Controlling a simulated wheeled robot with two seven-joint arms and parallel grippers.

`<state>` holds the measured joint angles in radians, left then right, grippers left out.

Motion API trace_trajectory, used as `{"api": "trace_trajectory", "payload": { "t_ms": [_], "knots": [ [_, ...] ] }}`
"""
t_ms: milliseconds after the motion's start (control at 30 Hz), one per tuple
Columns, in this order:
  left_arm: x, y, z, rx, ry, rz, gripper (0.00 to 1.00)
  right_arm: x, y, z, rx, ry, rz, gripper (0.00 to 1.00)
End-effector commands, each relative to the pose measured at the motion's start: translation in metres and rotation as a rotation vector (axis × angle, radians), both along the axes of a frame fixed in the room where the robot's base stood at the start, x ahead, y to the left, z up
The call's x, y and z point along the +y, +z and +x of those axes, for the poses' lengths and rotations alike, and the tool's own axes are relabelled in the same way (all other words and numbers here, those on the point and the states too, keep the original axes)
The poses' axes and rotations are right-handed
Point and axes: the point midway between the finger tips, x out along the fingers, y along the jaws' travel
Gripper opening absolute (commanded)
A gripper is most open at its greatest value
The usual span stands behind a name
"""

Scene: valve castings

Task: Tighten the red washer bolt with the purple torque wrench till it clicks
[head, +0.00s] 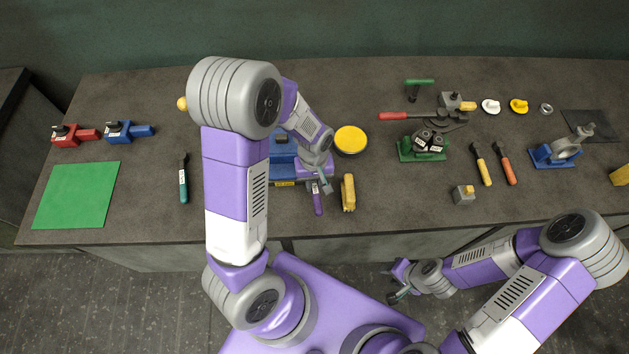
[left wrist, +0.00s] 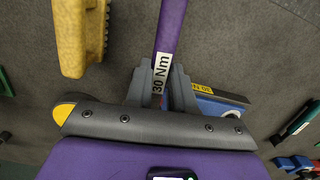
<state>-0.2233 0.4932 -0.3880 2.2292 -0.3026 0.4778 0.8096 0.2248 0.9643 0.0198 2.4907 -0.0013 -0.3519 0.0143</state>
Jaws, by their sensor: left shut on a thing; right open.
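The purple torque wrench (head: 317,203) lies near the table's front edge in the head view. In the left wrist view its purple shaft (left wrist: 171,28) carries a "30 Nm" label. My left gripper (head: 324,184) is shut on the wrench; in the left wrist view its fingers (left wrist: 162,90) are on both sides of the labelled part. A blue fixture (head: 283,169) is just left of the gripper, partly hidden by my left arm. I cannot make out the red washer bolt. My right gripper (head: 396,286) is open and empty, in front of the table.
A yellow brush (head: 348,192) lies close to the right of the wrench, and a yellow round dish (head: 350,140) is behind it. A green-handled tool (head: 184,180) and a green mat (head: 77,195) are at left. A green fixture (head: 422,147) stands at right.

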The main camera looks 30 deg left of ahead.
Motion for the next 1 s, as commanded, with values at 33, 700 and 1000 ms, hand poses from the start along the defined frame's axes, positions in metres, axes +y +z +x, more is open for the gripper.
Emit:
{"api": "trace_trajectory", "payload": {
  "t_ms": [33, 700, 1000],
  "knots": [
    [0.0, 0.0, 0.0, -0.001, 0.0, 0.0, 0.0, 0.0, 0.0, 0.0, 0.0, 0.0, 0.0, 0.43],
    [0.01, -0.014, -0.005, 0.0, -0.132, -0.001, 0.0, 0.0, -0.013, 0.0, 0.0, 0.0, 0.0, 0.43],
    [0.018, -0.017, -0.011, 0.002, -0.266, 0.0, 0.0, 0.0, -0.014, 0.0, 0.0, 0.0, 0.0, 0.43]
  ]
}}
